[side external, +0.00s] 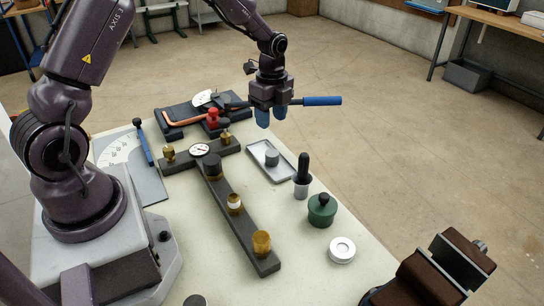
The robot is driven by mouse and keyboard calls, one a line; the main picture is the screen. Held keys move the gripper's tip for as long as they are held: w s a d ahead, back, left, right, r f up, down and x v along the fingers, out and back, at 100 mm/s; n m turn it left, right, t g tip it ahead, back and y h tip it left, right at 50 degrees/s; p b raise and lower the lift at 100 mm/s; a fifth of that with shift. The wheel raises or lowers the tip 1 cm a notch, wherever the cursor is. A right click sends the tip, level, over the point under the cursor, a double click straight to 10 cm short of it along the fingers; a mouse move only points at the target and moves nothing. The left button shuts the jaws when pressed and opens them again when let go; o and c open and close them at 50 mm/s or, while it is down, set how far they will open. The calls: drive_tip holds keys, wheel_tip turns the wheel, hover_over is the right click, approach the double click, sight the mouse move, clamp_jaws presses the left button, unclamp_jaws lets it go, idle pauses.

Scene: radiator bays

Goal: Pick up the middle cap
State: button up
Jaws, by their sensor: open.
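A dark T-shaped bar (223,190) lies on the pale table. Along its long arm stand a black cap (212,165), a brass piece with a white band (235,203) and a plain brass cap (262,242). The white-banded brass piece is the middle of these three. My gripper (271,117) has blue fingertips and points down. It is open, with a gap between the fingers, and no cap shows between them. It is beyond the far end of the row and above the tabletop, apart from all three.
A grey tray (284,173) with a grey cylinder, a black-topped dropper (302,176), a green pot (321,210) and a white ring (342,250) stand right of the bar. A blue-handled tool (322,101) shows behind my gripper. A gauge (199,150) and brass fittings top the crossbar.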

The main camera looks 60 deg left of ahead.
drive_tip(key=m, duration=0.2)
hover_over(272, 153)
drive_tip(key=shift+m, duration=0.4)
drive_tip(key=f, duration=0.7)
drive_tip(key=shift+d, duration=0.3)
drive_tip(key=shift+a+f, duration=0.2)
drive_tip(key=shift+f, duration=1.15)
drive_tip(key=shift+a+f, duration=0.15)
drive_tip(key=shift+f, duration=1.2)
drive_tip(key=c, duration=0.6)
drive_tip(key=shift+r, duration=0.1)
